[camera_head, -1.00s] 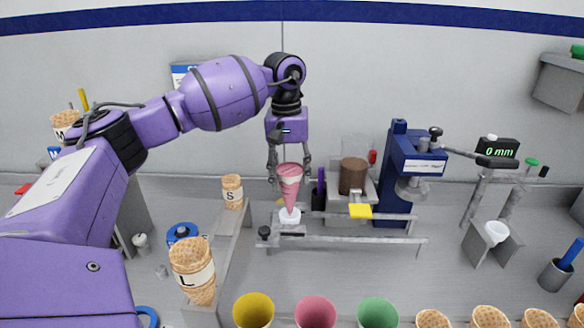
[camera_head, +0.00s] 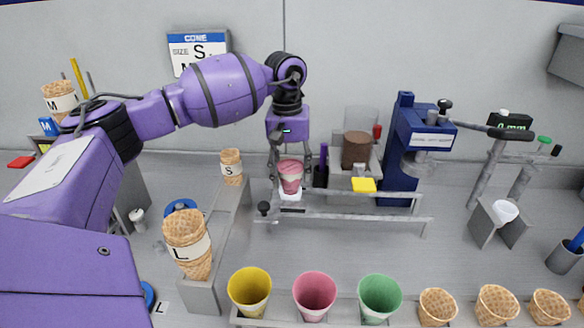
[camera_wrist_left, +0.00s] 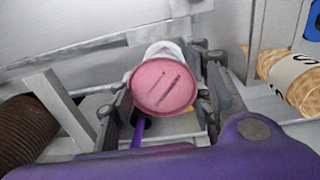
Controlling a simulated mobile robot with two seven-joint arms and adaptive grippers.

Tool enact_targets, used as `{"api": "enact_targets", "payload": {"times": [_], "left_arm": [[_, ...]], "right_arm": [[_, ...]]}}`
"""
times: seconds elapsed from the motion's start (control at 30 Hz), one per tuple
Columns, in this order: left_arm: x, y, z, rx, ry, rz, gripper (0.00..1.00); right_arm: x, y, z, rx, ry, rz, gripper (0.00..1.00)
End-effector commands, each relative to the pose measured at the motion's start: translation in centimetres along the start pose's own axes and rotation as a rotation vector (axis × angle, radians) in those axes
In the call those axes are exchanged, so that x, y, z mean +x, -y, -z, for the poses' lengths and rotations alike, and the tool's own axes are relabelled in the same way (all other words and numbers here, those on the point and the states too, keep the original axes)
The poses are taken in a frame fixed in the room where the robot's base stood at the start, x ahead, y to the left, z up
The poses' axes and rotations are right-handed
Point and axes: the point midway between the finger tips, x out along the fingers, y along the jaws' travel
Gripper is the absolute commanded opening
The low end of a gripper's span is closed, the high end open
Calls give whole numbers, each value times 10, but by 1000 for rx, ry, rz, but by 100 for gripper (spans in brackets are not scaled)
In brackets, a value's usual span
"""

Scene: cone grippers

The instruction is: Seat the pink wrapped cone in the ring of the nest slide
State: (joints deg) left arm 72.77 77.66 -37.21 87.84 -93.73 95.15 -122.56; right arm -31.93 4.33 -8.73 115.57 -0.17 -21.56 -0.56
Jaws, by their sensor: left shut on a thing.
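The pink wrapped cone (camera_head: 290,176) is upright, with its lower part down at the white ring of the nest slide (camera_head: 290,197) on the rail. My left gripper (camera_head: 290,166) comes from above and is shut on the cone, one finger on each side. In the left wrist view the cone's round pink top (camera_wrist_left: 164,88) sits between the fingers, with part of the white ring (camera_wrist_left: 166,49) showing behind it. The cone's tip is hidden, so I cannot tell how deep it sits. My right gripper is not in view.
A blue press (camera_head: 412,150) and a brown cylinder (camera_head: 356,150) stand right of the slide. Waffle cones marked S (camera_head: 231,167) and L (camera_head: 188,245) stand left. Yellow (camera_head: 250,292), pink (camera_head: 314,296) and green (camera_head: 380,298) cones line the front.

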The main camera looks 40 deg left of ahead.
Motion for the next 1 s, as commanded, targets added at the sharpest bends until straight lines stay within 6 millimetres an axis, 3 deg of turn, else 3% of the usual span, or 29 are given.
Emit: {"api": "enact_targets", "payload": {"times": [0.27,0.3,0.47,0.83,1.0], "left_arm": [[0,0,0,0,-1,0,33],[0,0,0,0,0,0,46],[0,0,0,0,0,0,67],[-2,0,0,0,-1,0,68],[-26,-1,1,0,-3,-3,68]], "right_arm": [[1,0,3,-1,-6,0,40],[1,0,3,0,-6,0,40],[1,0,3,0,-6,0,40],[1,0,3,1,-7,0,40],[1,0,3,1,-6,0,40]]}}
